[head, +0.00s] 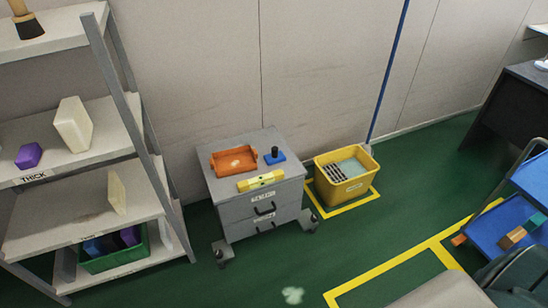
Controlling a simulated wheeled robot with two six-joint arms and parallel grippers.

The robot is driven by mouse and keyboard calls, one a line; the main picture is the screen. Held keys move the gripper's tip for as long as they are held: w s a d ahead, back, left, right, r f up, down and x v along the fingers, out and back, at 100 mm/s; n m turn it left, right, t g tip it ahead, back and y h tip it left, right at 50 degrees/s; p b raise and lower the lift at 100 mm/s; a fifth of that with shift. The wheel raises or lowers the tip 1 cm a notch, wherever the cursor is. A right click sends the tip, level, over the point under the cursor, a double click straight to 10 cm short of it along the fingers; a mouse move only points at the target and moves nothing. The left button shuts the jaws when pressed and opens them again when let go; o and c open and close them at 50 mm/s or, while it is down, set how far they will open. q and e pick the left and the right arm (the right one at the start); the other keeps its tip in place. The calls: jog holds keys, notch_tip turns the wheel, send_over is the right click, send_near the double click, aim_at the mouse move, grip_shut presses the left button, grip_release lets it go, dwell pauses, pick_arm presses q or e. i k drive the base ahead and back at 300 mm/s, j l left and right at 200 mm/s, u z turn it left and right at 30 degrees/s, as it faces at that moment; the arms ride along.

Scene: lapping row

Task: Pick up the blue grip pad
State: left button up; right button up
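A small blue pad with an upright black knob (279,158) lies on top of the grey drawer cabinet (222,187), near its back right. It looks like the blue grip pad. Neither of my grippers is in the head view.
A yellow bin (345,189) stands right of the cabinet, with a blue pole behind it. A grey shelf rack (70,160) stands left, with a green crate (115,262) low down. A blue-shelved cart (484,231) stands right. Green floor (240,280) is open in front of the cabinet.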

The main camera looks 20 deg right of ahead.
aim_at(276, 156)
jog(key=z, duration=1.3)
jog(key=i+l+u, duration=0.2)
jog(key=i, duration=0.35)
